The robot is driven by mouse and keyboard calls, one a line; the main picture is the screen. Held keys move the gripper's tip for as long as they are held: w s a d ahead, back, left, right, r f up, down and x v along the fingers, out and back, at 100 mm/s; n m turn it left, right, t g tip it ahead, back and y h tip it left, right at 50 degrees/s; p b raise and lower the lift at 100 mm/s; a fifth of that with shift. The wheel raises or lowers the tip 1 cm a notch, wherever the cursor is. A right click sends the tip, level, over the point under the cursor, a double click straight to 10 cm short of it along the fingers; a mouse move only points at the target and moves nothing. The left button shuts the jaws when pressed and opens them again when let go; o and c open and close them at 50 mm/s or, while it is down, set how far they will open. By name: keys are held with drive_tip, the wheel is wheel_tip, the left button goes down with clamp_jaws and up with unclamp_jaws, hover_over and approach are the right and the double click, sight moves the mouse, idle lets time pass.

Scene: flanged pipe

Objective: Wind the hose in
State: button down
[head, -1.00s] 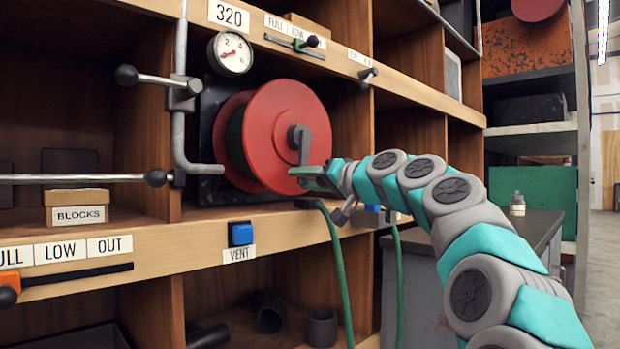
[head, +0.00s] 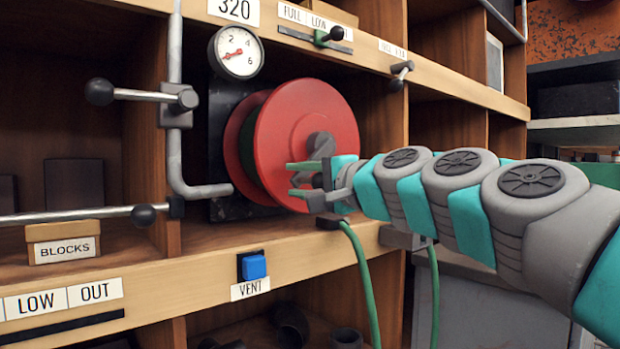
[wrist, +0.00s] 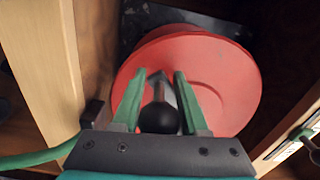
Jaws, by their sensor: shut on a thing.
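The red hose reel (head: 285,120) sits in a shelf bay, its round face towards me. A grey crank (head: 318,145) stands out from its middle. My gripper (head: 303,180) is at the lower part of the reel face, in front of it. In the wrist view its green fingers (wrist: 160,85) are on either side of the crank's grip, with a black knob (wrist: 158,118) between them; the gripper is shut on the crank handle. The green hose (head: 362,275) hangs from a dark guide on the shelf edge below the reel. A little green shows behind the red flange.
A pressure gauge (head: 236,52) and a bent grey pipe (head: 175,150) stand left of the reel. A long lever bar (head: 75,215) crosses the left bay. A blue VENT button (head: 253,267) is on the shelf edge below. Small slide levers (head: 330,36) are above.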

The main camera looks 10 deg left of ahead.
sight(279, 130)
drive_tip(key=shift+s+a+r+m, duration=0.1)
drive_tip(key=shift+s+r+m, duration=0.05)
drive_tip(key=shift+r+m, duration=0.35)
drive_tip(key=shift+s+r+m, duration=0.15)
drive_tip(key=shift+r+m, duration=0.25)
drive_tip(key=shift+m, duration=0.1)
drive_tip(key=r+m, duration=0.1)
drive_tip(key=m, duration=0.1)
drive_tip(key=r+m, duration=0.1)
drive_tip(key=shift+s+a+r+m, duration=0.3)
drive_tip(key=shift+s+a+r, duration=0.05)
wheel_tip(279, 130, up, 4)
drive_tip(key=m, duration=0.4)
drive_tip(key=shift+f+m, duration=0.25)
drive_tip(key=shift+m, duration=0.05)
drive_tip(key=shift+w+r+m, duration=0.1)
drive_tip(key=shift+r+m, duration=0.2)
drive_tip(key=shift+m, duration=0.3)
drive_tip(key=c, duration=0.9)
unclamp_jaws()
drive_tip(key=shift+o, duration=0.7)
drive_tip(key=shift+w+d, duration=0.1)
drive_tip(key=shift+d, duration=0.05)
drive_tip(key=shift+o, duration=1.4)
drive_tip(key=shift+r, duration=0.1)
